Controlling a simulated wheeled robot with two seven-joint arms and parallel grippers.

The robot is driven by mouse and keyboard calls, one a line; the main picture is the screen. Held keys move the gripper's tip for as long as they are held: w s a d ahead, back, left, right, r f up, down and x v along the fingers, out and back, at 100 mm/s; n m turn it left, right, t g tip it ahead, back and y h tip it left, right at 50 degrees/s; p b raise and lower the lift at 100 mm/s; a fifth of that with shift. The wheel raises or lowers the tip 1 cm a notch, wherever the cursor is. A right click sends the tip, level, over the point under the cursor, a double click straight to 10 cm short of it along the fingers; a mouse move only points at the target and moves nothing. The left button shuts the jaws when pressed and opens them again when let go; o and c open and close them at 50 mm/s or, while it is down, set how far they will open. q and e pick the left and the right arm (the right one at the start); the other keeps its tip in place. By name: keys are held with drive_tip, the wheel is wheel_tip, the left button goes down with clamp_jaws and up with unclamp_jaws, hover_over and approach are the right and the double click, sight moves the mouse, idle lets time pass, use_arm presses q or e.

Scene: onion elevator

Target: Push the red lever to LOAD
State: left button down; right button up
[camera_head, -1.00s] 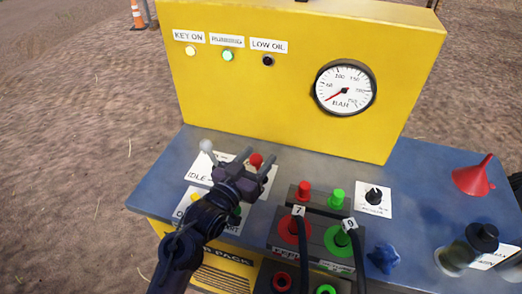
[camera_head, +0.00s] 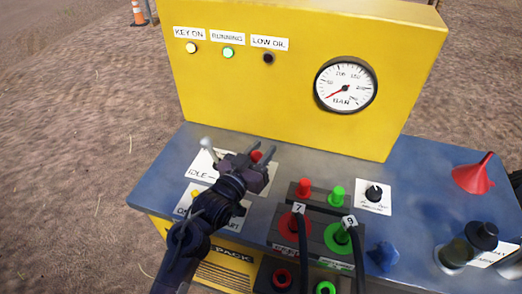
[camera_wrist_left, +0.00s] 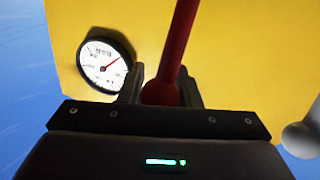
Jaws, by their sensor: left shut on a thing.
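The red lever's round knob (camera_head: 256,156) shows between the fingers of my left gripper (camera_head: 258,153), over the left part of the blue bench. In the left wrist view, the red lever (camera_wrist_left: 178,45) has its knob low between the dark fingers (camera_wrist_left: 161,92), which are shut on it. My gripper and forearm hide the lever's base and much of its white label plate in the head view. The LOAD marking is not readable. My right gripper is not in view.
A silver lever (camera_head: 207,145) stands left by the IDLE label (camera_head: 200,175). Behind rises the yellow panel (camera_head: 290,110) with lamps and a gauge (camera_head: 345,85). Hose couplings (camera_head: 318,235), a blue knob (camera_head: 382,256) and a red funnel (camera_head: 474,175) are to the right.

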use_arm(q)
drive_tip(key=shift+w+r+p, duration=0.1)
drive_tip(key=shift+r+p, duration=0.1)
drive_tip(key=shift+p, duration=0.25)
drive_tip(key=w+d+f+n+g+y+p, duration=0.1)
drive_tip(key=w+g+p, duration=0.3)
drive_tip(key=w+p, duration=0.4)
drive_tip(key=shift+d+f+g+y+p, duration=0.4)
drive_tip(key=shift+d+f+y+p, duration=0.15)
drive_tip(key=shift+d+y, duration=0.25)
drive_tip(key=shift+s+f, duration=0.1)
drive_tip(key=shift+s, duration=0.05)
drive_tip(key=c, duration=1.3)
unclamp_jaws()
drive_tip(key=shift+o, duration=1.1)
